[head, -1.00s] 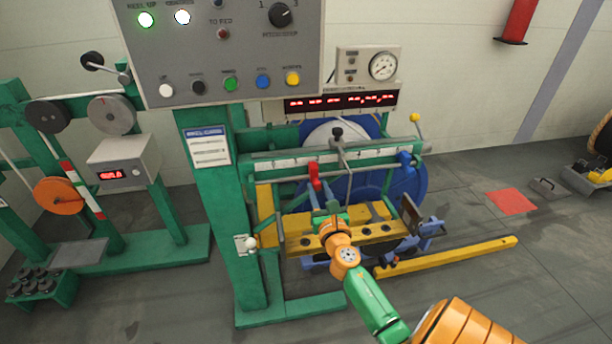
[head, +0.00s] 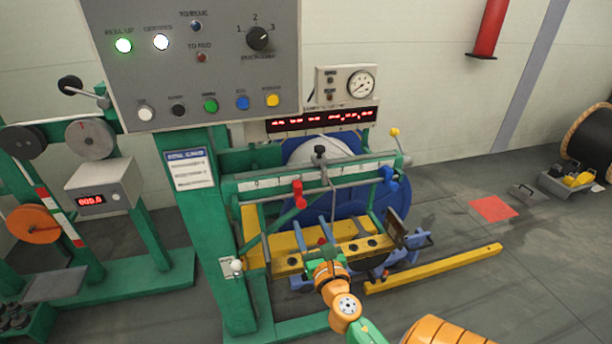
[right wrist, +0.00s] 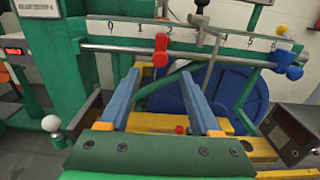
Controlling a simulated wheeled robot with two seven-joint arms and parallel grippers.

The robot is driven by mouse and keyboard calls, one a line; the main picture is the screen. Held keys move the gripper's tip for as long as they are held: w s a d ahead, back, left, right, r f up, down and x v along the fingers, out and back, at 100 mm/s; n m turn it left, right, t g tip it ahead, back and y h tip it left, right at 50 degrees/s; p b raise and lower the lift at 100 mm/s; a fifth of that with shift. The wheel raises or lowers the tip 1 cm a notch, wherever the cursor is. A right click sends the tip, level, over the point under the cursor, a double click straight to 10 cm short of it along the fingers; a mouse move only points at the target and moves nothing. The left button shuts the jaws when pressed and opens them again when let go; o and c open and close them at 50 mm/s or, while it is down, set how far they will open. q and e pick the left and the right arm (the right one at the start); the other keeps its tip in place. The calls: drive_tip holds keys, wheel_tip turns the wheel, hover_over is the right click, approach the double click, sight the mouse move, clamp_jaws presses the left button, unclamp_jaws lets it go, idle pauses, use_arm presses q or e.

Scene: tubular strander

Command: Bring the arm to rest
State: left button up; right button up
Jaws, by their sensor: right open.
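My right gripper (head: 328,234) reaches in from the lower right in the head view, on an orange and green arm. Its two blue fingers stand wide apart with nothing between them, and they also show in the right wrist view (right wrist: 162,108). They are in front of the machine, below a scaled rail (head: 300,178) with a red clamp handle (head: 298,193) and a blue knob (head: 389,178). In the right wrist view the red handle (right wrist: 160,50) hangs just beyond the fingers. My left gripper is not in view.
A yellow plate (head: 290,264) with dark holes lies around the gripper. A large blue reel (head: 400,200) stands behind. A control panel (head: 190,70) on a green post is at upper left. A yellow floor beam (head: 435,268) lies right; open floor extends beyond.

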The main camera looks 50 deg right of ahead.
drive_tip(key=shift+s+a, duration=0.15)
drive_tip(key=shift+s, duration=0.05)
